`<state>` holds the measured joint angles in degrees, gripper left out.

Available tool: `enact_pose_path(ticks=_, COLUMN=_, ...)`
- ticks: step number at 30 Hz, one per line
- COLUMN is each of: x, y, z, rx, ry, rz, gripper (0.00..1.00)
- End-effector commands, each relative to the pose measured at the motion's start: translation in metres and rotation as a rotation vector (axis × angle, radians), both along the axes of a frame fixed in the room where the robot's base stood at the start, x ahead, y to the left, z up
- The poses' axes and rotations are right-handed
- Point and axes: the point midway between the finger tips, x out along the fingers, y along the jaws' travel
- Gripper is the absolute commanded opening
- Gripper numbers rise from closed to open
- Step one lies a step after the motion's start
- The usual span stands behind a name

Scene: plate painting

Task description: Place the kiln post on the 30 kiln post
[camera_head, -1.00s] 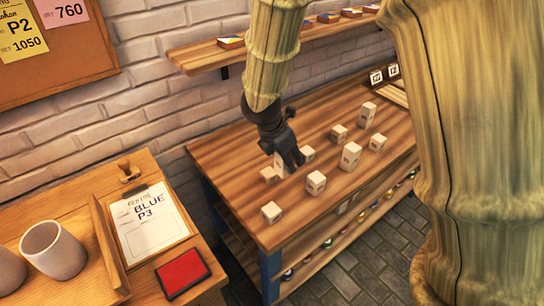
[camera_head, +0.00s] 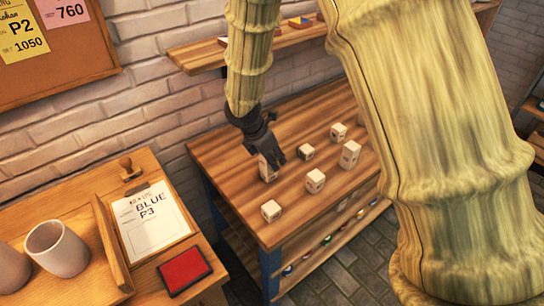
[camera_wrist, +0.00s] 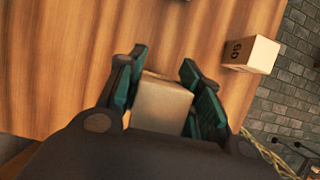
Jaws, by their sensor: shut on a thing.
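My gripper (camera_head: 271,157) is shut on a pale, square-topped kiln post (camera_wrist: 162,106), which sits between the dark green fingers in the wrist view. In the head view a pale post (camera_head: 267,170) shows under the fingers, near the left side of the wooden bench. I cannot tell there whether this is the held post alone or the held post over a low one. No post marked 30 can be read. A post with dark marking like 60 (camera_wrist: 249,54) stands to the right in the wrist view.
Other posts stand on the bench (camera_head: 235,205): one at the front (camera_head: 271,211), one to the right (camera_head: 315,181), a low one (camera_head: 306,152), and taller ones behind (camera_head: 350,154). My arm hides the bench's right part. A side table (camera_head: 165,255) holds cups and a clipboard.

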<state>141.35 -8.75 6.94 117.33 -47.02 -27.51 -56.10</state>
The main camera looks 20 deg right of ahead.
Motion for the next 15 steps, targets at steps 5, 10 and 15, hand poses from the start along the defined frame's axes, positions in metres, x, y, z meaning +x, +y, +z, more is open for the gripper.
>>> enact_pose_path(ticks=5, x=0.0000, y=0.0000, z=-0.0009, rx=0.000, ry=0.000, rz=0.000, gripper=0.04)
enact_pose_path(ticks=10, x=-0.0001, y=-0.0001, z=-0.0022, rx=0.000, ry=0.000, rz=-0.001, gripper=0.52)
enact_pose_path(ticks=15, x=-0.0001, y=-0.0001, z=-0.0023, rx=0.000, ry=0.000, rz=-0.001, gripper=0.57)
